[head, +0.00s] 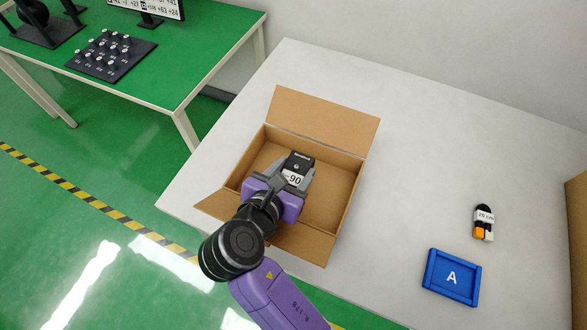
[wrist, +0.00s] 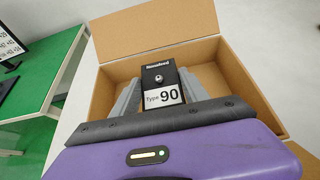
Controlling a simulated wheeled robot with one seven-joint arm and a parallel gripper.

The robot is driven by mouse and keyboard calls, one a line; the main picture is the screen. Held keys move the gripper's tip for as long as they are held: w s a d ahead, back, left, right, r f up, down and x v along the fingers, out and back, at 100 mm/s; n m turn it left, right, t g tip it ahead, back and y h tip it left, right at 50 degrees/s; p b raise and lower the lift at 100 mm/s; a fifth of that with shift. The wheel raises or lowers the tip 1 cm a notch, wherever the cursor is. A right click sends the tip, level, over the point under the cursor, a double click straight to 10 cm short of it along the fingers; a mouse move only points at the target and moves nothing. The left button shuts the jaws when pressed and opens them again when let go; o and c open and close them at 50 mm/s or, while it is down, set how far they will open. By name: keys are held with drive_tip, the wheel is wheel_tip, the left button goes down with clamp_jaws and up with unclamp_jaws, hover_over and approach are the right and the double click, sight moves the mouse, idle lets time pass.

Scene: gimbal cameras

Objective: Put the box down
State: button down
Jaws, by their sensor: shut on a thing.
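A small black box (head: 299,161) with a white label reading "90" is held between the fingers of my gripper (head: 290,174). In the wrist view the black box (wrist: 157,76) shows its "Type 90" label, with one grey finger of my gripper (wrist: 159,92) on each side. My gripper is shut on it. They are over or inside an open cardboard box (head: 345,178) on the pale table. The black box's underside is hidden, so I cannot tell whether it touches the carton floor. The cardboard box (wrist: 160,38) has its flaps spread outward.
A blue tray marked "A" (head: 451,278) and a small black, white and orange item (head: 483,223) lie on the pale table (head: 420,150) at right. Another brown box (head: 577,235) stands at the right edge. A green table (head: 190,50) with equipment stands at back left.

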drive_tip(key=shift+f, duration=0.55)
drive_tip(key=c, duration=0.6)
unclamp_jaws()
drive_tip(key=shift+r, duration=0.1)
drive_tip(key=shift+r, duration=0.3)
drive_tip(key=v, duration=1.2)
drive_tip(key=shift+r, duration=0.2)
drive_tip(key=shift+r, duration=0.1)
